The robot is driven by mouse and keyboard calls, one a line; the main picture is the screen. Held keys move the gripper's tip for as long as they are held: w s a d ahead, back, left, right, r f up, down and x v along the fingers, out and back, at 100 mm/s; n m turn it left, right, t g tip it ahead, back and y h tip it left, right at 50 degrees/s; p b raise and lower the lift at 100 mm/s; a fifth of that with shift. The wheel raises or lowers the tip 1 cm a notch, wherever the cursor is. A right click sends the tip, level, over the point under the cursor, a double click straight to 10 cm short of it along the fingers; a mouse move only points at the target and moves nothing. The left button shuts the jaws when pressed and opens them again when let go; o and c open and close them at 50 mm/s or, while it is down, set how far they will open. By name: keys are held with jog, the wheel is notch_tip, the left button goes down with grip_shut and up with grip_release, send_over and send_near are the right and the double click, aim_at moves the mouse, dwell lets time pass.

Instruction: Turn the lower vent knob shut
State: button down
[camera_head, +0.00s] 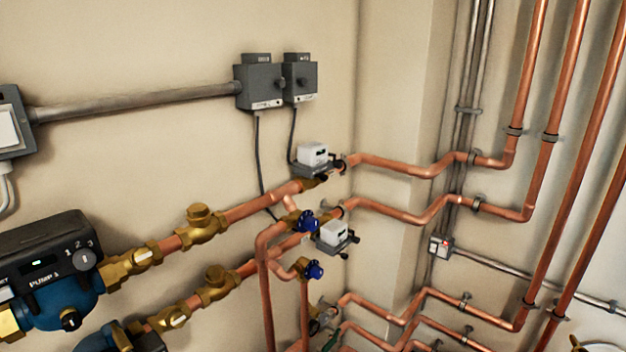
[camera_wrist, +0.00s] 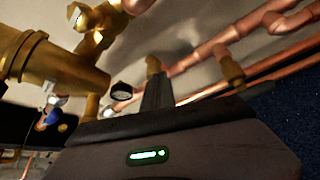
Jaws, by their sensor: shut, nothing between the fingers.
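Two blue knobs sit on brass fittings on the copper branch pipes in the head view. The upper knob (camera_head: 307,221) is near the upper horizontal pipe. The lower vent knob (camera_head: 314,270) is just below it on its own short pipe. My gripper does not show in the head view. In the wrist view my gripper (camera_wrist: 157,82) is a dark narrow pair of fingers, shut and empty, above a grey housing with a green light. A small blue part (camera_wrist: 52,117) shows at the left of the wrist view; I cannot tell which knob it is.
Brass valves (camera_head: 200,228) and a pump (camera_head: 50,275) stand at the left. White-topped actuators (camera_head: 313,155) sit close by the knobs. In the wrist view, large brass fittings (camera_wrist: 60,75) and copper pipes (camera_wrist: 200,62) surround the fingers.

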jog(key=shift+s+d+r, duration=0.65)
jog(key=shift+s+d, duration=1.4)
jog(key=shift+s, duration=0.9)
jog(key=w+a, duration=0.4)
jog(key=a, duration=0.1)
jog(key=shift+w+a, duration=0.15)
jog(key=shift+w, duration=0.1)
jog(key=shift+f, duration=0.15)
jog(key=shift+w+d+f, duration=0.2)
jog(key=shift+w+d, duration=0.05)
jog(key=shift+w+d+f, duration=0.15)
jog(key=shift+d+f, duration=0.05)
jog(key=shift+f, duration=0.05)
